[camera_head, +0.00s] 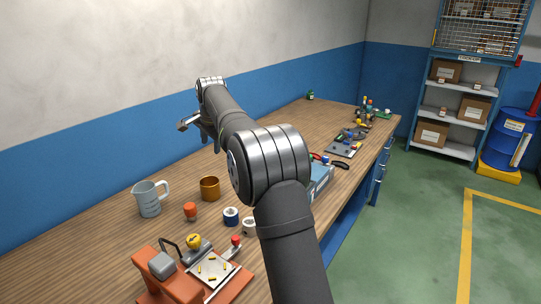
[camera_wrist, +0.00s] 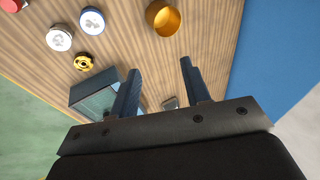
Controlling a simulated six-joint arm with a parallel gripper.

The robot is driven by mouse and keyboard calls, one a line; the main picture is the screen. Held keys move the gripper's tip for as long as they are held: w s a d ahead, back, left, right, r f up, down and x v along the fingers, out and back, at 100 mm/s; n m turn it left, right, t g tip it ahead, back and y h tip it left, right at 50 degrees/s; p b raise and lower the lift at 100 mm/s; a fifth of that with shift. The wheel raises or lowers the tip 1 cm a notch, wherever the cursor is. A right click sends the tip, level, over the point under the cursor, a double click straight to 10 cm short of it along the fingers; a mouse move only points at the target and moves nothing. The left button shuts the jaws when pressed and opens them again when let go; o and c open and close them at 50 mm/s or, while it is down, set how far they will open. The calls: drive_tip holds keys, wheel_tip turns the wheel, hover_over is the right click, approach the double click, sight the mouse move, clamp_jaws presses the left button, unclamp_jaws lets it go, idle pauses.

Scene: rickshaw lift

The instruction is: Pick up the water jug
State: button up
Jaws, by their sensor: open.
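The water jug (camera_head: 149,199) is a pale grey-blue pitcher with a handle on its right side. It stands upright on the workbench at the left in the head view, near the blue wall. I cannot make it out in the wrist view. My gripper (camera_wrist: 160,66) is open, with a clear gap and nothing between its fingers. In the head view, my gripper (camera_head: 194,127) is partly hidden by my arm. It is raised above the bench, farther along it than the jug and apart from it.
A copper cup (camera_head: 210,188) stands right of the jug; it also shows in the wrist view (camera_wrist: 163,18). An orange-capped item (camera_head: 190,211), a blue-and-white roll (camera_head: 231,216) and an orange fixture (camera_head: 172,276) are nearer. A teal bin (camera_wrist: 98,88) lies partly behind my finger.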

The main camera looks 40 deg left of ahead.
drive_tip(key=n+t+y, duration=0.1)
drive_tip(key=n+y, duration=0.8)
drive_tip(key=n, duration=0.6)
approach(168, 190)
drive_tip(key=shift+a+f, duration=0.15)
drive_tip(key=shift+a, duration=0.4)
drive_tip(key=shift+x, duration=3.7)
clamp_jaws()
